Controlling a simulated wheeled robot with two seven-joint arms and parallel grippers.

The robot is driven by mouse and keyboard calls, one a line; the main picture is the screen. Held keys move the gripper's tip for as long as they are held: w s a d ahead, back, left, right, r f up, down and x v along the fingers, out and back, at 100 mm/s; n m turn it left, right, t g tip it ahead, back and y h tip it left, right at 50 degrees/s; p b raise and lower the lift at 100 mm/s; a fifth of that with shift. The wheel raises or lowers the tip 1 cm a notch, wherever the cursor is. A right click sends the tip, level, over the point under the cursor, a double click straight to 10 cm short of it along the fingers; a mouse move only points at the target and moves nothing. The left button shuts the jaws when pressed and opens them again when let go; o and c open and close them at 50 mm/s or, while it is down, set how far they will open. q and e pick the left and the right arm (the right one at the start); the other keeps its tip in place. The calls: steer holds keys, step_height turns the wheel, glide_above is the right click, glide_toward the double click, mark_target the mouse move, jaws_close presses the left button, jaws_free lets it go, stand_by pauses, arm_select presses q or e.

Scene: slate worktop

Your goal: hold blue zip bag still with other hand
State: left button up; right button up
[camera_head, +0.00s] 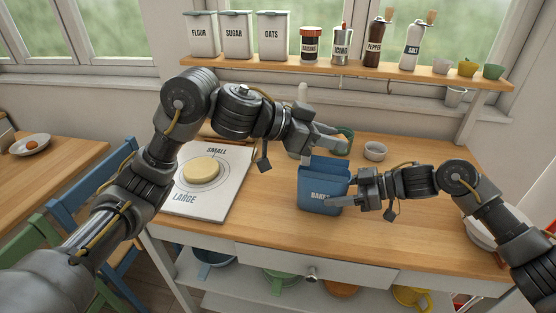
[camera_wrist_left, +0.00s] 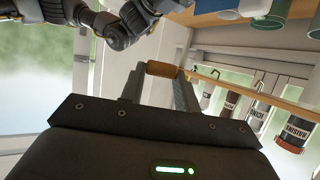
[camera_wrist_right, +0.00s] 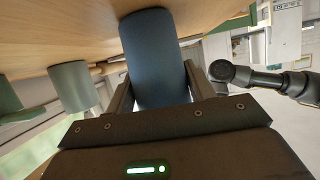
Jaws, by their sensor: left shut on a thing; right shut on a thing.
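The blue zip bag (camera_head: 313,185) stands upright on the wooden worktop in the head view, its top apparently open and its label partly covered. My right gripper (camera_head: 341,190) is shut on the bag from the right side. The bag (camera_wrist_right: 155,60) also shows between the fingers in the right wrist view. My left gripper (camera_head: 342,143) is above and behind the bag, apart from it. In the left wrist view, its fingers are shut on a brown, wood-like piece (camera_wrist_left: 162,69). What that piece belongs to is unclear.
A white board (camera_head: 235,175) with a round of dough (camera_head: 201,170) lies left of the bag. A green cup-like thing (camera_head: 347,136) and a small grey bowl (camera_head: 375,151) stand behind it. A shelf (camera_head: 350,68) with jars runs above. The worktop front is clear.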

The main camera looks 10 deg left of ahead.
arm_select(q)
steer(key=shift+n+t+y, duration=0.5)
steer(key=shift+n+t, duration=0.3)
steer(key=w+f, duration=0.1)
steer(key=w+d+f, duration=0.1)
steer(key=f, duration=0.1)
steer(key=shift+w+d, duration=0.25)
steer(key=shift+d, duration=0.05)
steer(key=shift+n+t, duration=0.3)
steer(key=shift+w+a+f, duration=0.15)
steer(key=shift+f, duration=1.35)
steer(key=shift+w+a+f, duration=0.1)
steer(key=shift+f, duration=1.35)
steer(key=o, duration=1)
steer(key=shift+o, duration=0.2)
steer(key=shift+a, duration=0.1)
steer(key=v, duration=1.2)
